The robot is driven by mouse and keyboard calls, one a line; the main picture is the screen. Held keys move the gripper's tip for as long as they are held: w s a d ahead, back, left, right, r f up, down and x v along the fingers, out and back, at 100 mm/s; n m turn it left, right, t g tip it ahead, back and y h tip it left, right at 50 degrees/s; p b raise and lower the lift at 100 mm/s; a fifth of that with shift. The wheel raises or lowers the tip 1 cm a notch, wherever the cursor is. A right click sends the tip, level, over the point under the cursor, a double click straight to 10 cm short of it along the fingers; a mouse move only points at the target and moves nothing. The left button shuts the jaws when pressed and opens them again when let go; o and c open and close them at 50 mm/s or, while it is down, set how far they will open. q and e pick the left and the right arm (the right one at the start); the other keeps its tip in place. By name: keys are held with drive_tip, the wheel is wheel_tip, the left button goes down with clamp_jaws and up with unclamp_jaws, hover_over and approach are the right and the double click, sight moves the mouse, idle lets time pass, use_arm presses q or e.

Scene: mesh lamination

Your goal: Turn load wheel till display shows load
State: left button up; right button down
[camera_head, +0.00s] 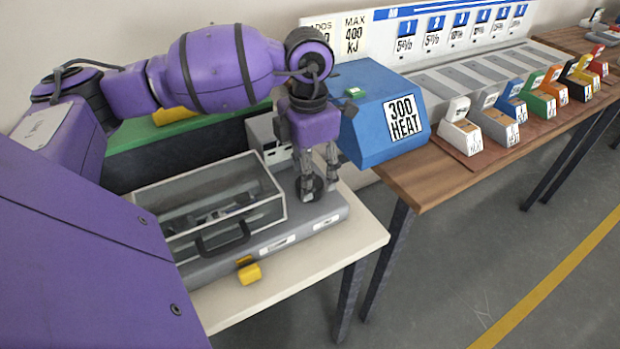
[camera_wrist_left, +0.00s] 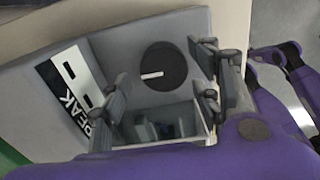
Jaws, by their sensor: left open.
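The load wheel (camera_wrist_left: 163,66) is a dark round knob with a short white mark, on top of the grey machine (camera_head: 308,225). It also shows in the head view (camera_head: 309,190), partly hidden by my gripper. My left gripper (camera_head: 319,181) points down at the wheel with its fingers open. In the left wrist view my gripper's fingers (camera_wrist_left: 163,75) are on either side of the wheel; I cannot tell if they touch it. A black and white panel marked PEAK (camera_wrist_left: 72,88) lies beside the wheel; no reading is legible. My right gripper is not in view.
A clear guard box (camera_head: 215,200) with a dark handle covers the machine's left part. A yellow piece (camera_head: 249,273) lies at the table's front edge. A blue box marked 300 HEAT (camera_head: 390,115) stands close on the right. Coloured bins (camera_head: 540,105) line the wooden bench.

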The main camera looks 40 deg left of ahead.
use_arm(q)
drive_tip(key=shift+f, duration=1.3)
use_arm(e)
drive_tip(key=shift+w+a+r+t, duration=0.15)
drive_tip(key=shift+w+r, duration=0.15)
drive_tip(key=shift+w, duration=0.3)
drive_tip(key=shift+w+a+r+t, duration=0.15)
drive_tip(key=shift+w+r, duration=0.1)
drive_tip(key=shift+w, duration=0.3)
use_arm(q)
drive_tip(key=c, duration=1.1)
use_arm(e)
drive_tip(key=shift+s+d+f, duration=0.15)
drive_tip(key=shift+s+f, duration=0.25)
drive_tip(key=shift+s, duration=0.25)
use_arm(q)
drive_tip(key=shift+m, duration=0.3)
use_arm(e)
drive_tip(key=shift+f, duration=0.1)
